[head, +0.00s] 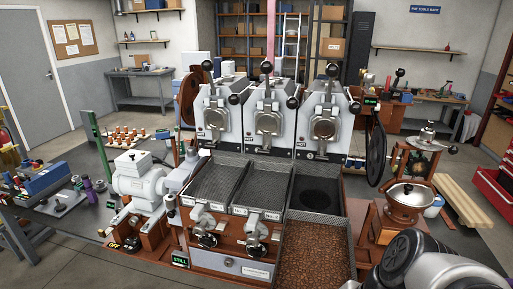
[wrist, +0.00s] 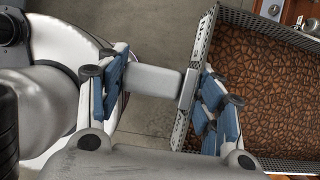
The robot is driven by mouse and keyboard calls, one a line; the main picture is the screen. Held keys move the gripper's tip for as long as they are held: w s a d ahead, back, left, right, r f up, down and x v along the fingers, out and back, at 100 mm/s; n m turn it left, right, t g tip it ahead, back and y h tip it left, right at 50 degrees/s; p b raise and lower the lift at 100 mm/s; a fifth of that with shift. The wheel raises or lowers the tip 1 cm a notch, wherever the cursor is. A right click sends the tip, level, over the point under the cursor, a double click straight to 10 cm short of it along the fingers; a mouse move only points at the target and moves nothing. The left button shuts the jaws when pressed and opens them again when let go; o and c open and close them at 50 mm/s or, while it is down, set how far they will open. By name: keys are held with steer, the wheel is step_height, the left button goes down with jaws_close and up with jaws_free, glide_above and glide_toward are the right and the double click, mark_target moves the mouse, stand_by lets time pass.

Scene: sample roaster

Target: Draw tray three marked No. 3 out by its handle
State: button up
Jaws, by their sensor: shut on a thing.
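The third tray (head: 318,252), a perforated metal tray with a brown, bean-like bed, extends forward at the right of the cooling bank, below the dark bay (head: 317,192). Its No. 3 mark is not readable. In the wrist view the tray's perforated end wall (wrist: 207,38) and brown bed (wrist: 262,88) show at right. In the head view the fingertips and handle are hidden or out of frame.
Two other trays, the left (head: 213,183) and middle (head: 262,188), sit in their bays with front clamps. A wooden grinder with a metal bowl (head: 411,194) stands close to the right of the tray. Grey floor (wrist: 150,112) shows below the handle.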

steer(key=shift+r, duration=0.1)
steer(key=shift+s+a+r+p, duration=0.25)
steer(key=shift+s+r+p, duration=0.65)
steer(key=shift+p, duration=0.2)
steer(key=shift+s+a+r, duration=0.2)
steer(key=shift+s+r, duration=0.2)
steer(key=shift+s, duration=0.15)
steer(key=shift+s+a+r, duration=0.15)
steer(key=shift+s+r, duration=0.25)
steer(key=shift+s, duration=0.1)
steer(key=s+a+b, duration=0.3)
steer(key=s+b, duration=0.1)
steer(key=s, duration=0.8)
steer(key=shift+s+a+b, duration=0.25)
steer(key=shift+a+b, duration=0.05)
steer(key=shift+a, duration=0.1)
